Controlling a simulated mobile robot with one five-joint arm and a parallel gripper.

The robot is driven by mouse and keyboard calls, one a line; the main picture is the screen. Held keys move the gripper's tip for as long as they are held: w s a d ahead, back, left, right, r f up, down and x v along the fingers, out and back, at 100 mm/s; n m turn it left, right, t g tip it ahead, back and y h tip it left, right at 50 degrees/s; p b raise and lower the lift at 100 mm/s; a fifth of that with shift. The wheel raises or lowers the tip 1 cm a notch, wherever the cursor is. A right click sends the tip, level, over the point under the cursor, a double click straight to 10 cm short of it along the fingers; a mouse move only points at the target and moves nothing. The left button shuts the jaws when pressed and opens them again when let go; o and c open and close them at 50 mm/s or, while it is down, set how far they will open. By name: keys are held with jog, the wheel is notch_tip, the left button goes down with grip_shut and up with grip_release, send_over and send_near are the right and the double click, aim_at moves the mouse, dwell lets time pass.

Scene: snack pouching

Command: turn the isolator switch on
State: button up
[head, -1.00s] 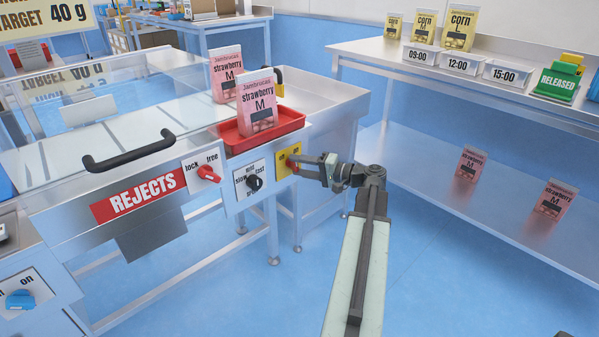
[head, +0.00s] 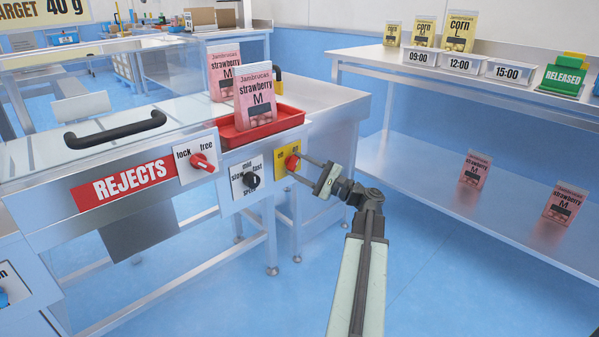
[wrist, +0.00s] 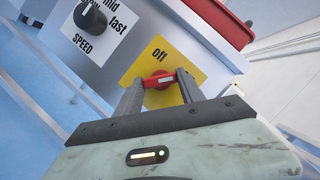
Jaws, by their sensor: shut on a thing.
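The isolator switch (head: 292,162) is a red knob on a yellow plate on the front of the machine. In the wrist view the red knob (wrist: 158,80) sits between the two finger ends, with a pale mark along its handle. The word "off" shows on the yellow plate (wrist: 160,54) above it; the fingers hide the lower part of the plate. My gripper (head: 295,166) reaches the switch from the right, and its fingers (wrist: 160,78) are shut on the red knob.
A black speed knob (head: 251,180) and a red lock/free knob (head: 201,161) are left of the switch. A red tray (head: 227,137) with a strawberry pouch (head: 255,105) stands just above. A steel shelf bench (head: 470,205) is at the right, with open floor between.

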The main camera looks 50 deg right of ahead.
jog(key=shift+f+m+t+h+b, duration=0.1)
jog(key=shift+m+t+h+b, duration=0.25)
jog(key=shift+m, duration=0.65)
jog(key=o, duration=1.4)
jog(key=shift+c, duration=0.2)
jog(key=b+v, duration=0.2)
jog(key=v, duration=0.5)
jog(key=shift+s, duration=0.35)
jog(key=shift+f, duration=0.1)
